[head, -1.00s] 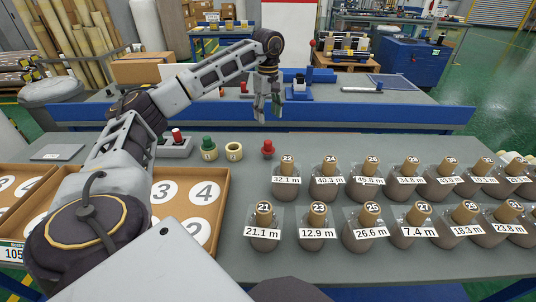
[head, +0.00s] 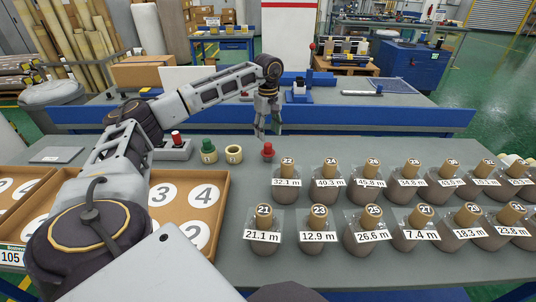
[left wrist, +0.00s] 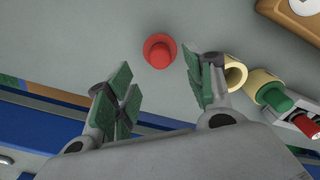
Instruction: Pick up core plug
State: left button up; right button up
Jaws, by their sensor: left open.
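A red core plug (head: 268,150) stands by itself on the grey table in the head view. It also shows in the left wrist view (left wrist: 160,50), ahead of and between the finger tips. My left gripper (head: 267,129) is open and empty, pointing down above and just behind the plug, apart from it. Its green-padded fingers (left wrist: 158,84) are spread wide in the left wrist view. A green plug (head: 208,145) sits in a short cream core to the left. An open, empty cream core (head: 233,152) stands between that core and the red plug. My right gripper is not in view.
Several labelled wrapped rolls (head: 319,229) stand in two rows at the right. A grey block with a red top (head: 177,138) is at the left, behind a cardboard tray with numbered circles (head: 225,190). Clear table lies in front of the plug.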

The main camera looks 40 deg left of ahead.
aim_at(268, 144)
pick_arm(q)
jog(key=shift+f, duration=1.15)
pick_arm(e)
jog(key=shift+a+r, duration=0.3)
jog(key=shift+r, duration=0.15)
pick_arm(q)
jog(key=shift+f, duration=0.1)
jog(key=shift+f, duration=0.55)
jog(key=shift+f+b, duration=0.5)
jog(key=shift+f, duration=1.45)
jog(key=c, duration=1)
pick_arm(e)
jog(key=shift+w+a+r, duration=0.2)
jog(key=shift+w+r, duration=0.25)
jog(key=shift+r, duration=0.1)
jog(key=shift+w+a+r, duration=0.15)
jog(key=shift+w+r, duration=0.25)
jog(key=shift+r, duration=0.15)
pick_arm(q)
jog(key=shift+c, duration=0.2)
